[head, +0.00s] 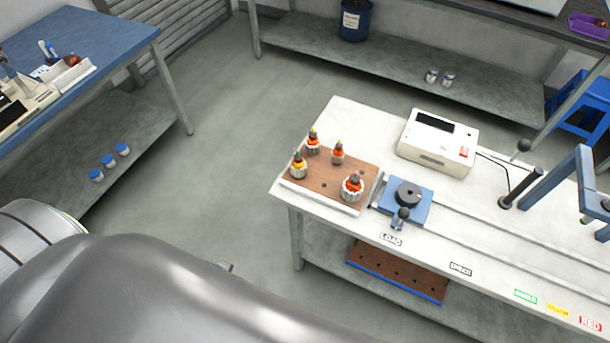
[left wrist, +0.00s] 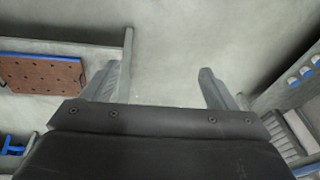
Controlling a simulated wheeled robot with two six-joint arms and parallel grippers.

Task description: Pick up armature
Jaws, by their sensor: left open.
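Several armatures with orange-red windings stand upright in a brown wooden board (head: 328,184) at the left end of the white table. One armature (head: 353,187) is at the board's front right, another (head: 298,165) at its left, one (head: 313,142) at the back and one (head: 338,152) near the middle. In the left wrist view my left gripper (left wrist: 163,88) is open and empty, with bare floor between its fingers. My left gripper does not show clearly in the head view, where a large grey arm link of mine fills the lower left. My right gripper is not in view.
On the white table (head: 340,112), a blue fixture (head: 421,209) stands right of the board and a white control box (head: 437,142) behind it. A brown perforated board (head: 398,273) lies on the lower shelf. A blue bench (head: 100,42) is at the far left, with open floor between.

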